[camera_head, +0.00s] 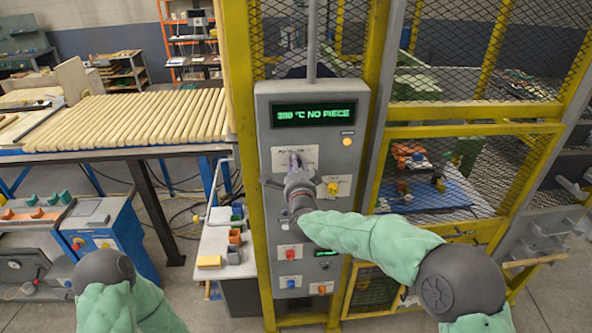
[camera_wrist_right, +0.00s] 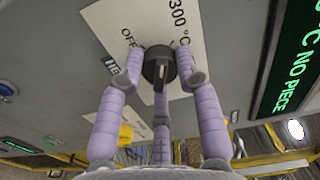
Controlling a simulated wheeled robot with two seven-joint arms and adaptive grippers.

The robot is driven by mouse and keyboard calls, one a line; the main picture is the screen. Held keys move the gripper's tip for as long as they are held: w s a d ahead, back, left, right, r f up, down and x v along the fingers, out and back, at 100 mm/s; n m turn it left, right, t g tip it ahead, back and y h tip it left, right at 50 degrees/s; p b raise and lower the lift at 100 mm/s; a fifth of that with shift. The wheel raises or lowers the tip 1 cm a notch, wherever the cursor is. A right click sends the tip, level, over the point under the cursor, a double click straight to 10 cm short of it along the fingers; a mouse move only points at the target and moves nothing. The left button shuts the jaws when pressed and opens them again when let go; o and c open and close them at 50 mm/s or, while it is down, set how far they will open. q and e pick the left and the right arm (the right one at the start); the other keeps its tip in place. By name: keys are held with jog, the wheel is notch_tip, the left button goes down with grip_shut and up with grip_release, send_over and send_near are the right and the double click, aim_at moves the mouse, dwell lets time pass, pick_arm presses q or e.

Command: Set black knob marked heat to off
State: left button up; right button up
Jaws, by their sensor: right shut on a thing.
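The black knob (camera_wrist_right: 158,64) sits on a white plate (camera_wrist_right: 128,15) printed "OFF" and "300 °C" in the right wrist view. A pale mark shows on its face; I cannot tell surely which label it points at. My right gripper (camera_wrist_right: 160,80) has its pale purple fingers around the knob and is shut on it. In the head view the right gripper (camera_head: 294,168) is at the panel, hiding the knob; the white plate (camera_head: 312,153) shows behind it. My left gripper is out of view; only that arm's upper links show at lower left.
The grey control panel (camera_head: 266,220) has a green display (camera_head: 313,114) reading "°C NO PIECE", its first digits unclear. A lit amber lamp (camera_head: 347,141), a yellow knob (camera_head: 333,188) and several buttons are close by. Yellow mesh fencing (camera_head: 466,50) stands to the right.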

jog(key=n, duration=1.1)
jog(key=shift+p, duration=0.3)
dwell(0.3)
jog(key=o, duration=1.1)
jog(key=shift+o, duration=0.2)
